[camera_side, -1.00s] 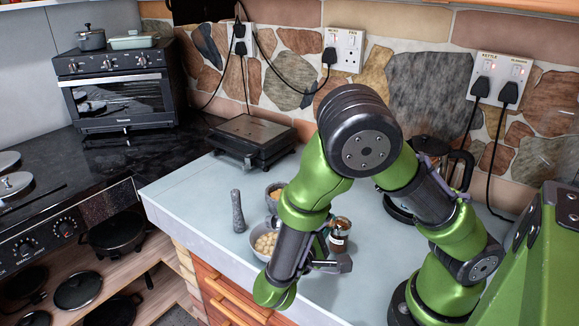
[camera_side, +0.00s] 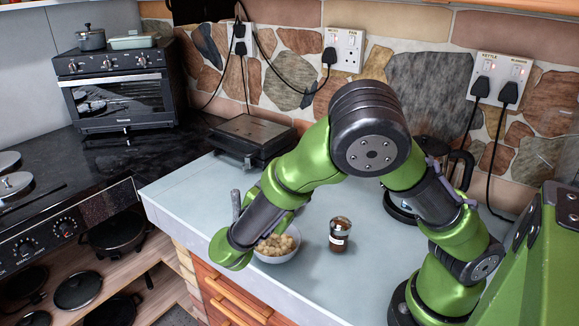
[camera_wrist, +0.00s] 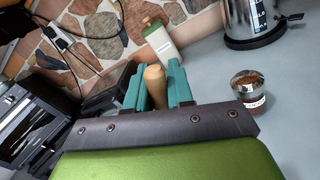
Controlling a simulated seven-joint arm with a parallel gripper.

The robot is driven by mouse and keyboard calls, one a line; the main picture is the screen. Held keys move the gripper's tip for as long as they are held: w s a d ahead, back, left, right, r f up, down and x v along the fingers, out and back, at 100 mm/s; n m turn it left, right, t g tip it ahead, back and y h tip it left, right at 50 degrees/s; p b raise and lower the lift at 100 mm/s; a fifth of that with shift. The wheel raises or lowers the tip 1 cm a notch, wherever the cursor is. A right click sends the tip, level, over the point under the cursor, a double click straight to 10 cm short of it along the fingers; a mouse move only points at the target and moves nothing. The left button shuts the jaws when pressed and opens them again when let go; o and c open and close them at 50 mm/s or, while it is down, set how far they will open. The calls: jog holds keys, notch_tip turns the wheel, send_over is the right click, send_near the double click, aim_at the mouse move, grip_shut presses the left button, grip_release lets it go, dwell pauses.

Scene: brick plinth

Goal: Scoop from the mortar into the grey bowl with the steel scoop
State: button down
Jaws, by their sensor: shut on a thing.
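The grey bowl (camera_side: 287,257) stands near the counter's front edge, partly behind my arm in the side view, with pale chunky pieces in it. My gripper (camera_wrist: 156,88) shows its teal fingers in the wrist view, shut on a wooden handle, which I take to be that of the steel scoop (camera_wrist: 155,78). The scoop's head is hidden in both views. In the side view my forearm covers the gripper and the mortar. The top of a grey pestle (camera_side: 236,201) shows just left of my arm.
A small jar (camera_side: 339,235) with dark contents stands right of the bowl. A black grill (camera_side: 250,140) is at the back, and a kettle (camera_wrist: 250,22) is at the back right. A white container (camera_wrist: 161,42) stands beyond the fingers. The counter's right middle is clear.

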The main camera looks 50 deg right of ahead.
jog(key=shift+w+a+n, duration=0.15)
jog(key=shift+w+n, duration=0.95)
jog(key=shift+w, duration=0.15)
jog(key=shift+w+a+n, duration=0.15)
jog(key=shift+w+n, duration=0.95)
jog(key=shift+w, duration=0.1)
